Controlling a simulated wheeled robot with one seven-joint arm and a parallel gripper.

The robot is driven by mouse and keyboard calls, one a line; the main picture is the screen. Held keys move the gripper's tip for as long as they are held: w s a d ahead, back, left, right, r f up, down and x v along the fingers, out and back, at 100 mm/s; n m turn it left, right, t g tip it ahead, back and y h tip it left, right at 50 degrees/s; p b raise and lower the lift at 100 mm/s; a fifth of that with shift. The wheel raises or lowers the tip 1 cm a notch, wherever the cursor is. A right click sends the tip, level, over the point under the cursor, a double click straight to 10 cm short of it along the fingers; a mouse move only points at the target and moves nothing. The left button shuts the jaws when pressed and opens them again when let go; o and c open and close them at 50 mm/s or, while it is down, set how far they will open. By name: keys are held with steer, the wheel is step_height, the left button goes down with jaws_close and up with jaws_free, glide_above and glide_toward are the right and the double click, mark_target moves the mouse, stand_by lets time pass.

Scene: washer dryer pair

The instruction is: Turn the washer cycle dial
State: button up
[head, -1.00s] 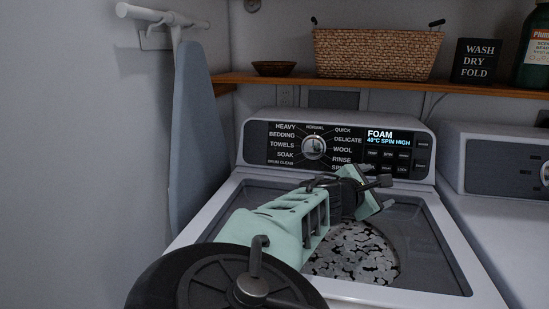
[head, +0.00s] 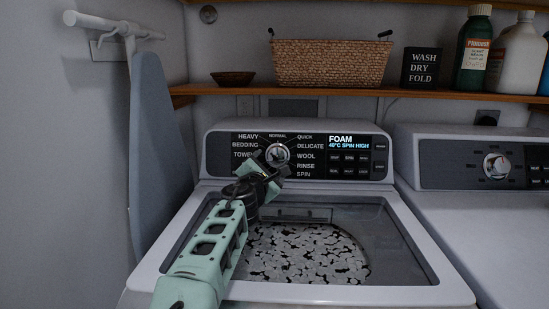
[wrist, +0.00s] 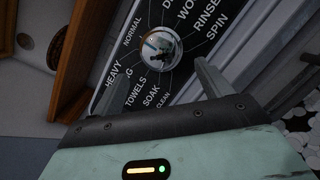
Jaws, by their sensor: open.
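The washer's cycle dial (head: 277,154) is a round silver knob on the black control panel, ringed by cycle names such as NORMAL, QUICK and DELICATE. The panel display (head: 349,142) reads FOAM, 40°C SPIN HIGH. My gripper (head: 272,165) is just in front of the dial and covers part of its lower left and some labels. In the wrist view the dial (wrist: 160,49) shows between the tips of my two spread fingers, a little ahead of them. The fingers are open with nothing between them. I cannot tell which cycle the dial points to.
The washer lid (head: 400,260) lies below my arm. A shelf (head: 350,92) above the panel holds a basket (head: 331,63), a bowl and bottles. An ironing board (head: 160,150) stands at left. The dryer (head: 480,215) is at right.

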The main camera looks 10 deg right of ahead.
mark_target(276, 158)
steer(key=x, duration=0.7)
steer(key=shift+w+d+f+p, duration=0.1)
steer(key=shift+p, duration=0.3)
steer(key=c, duration=1)
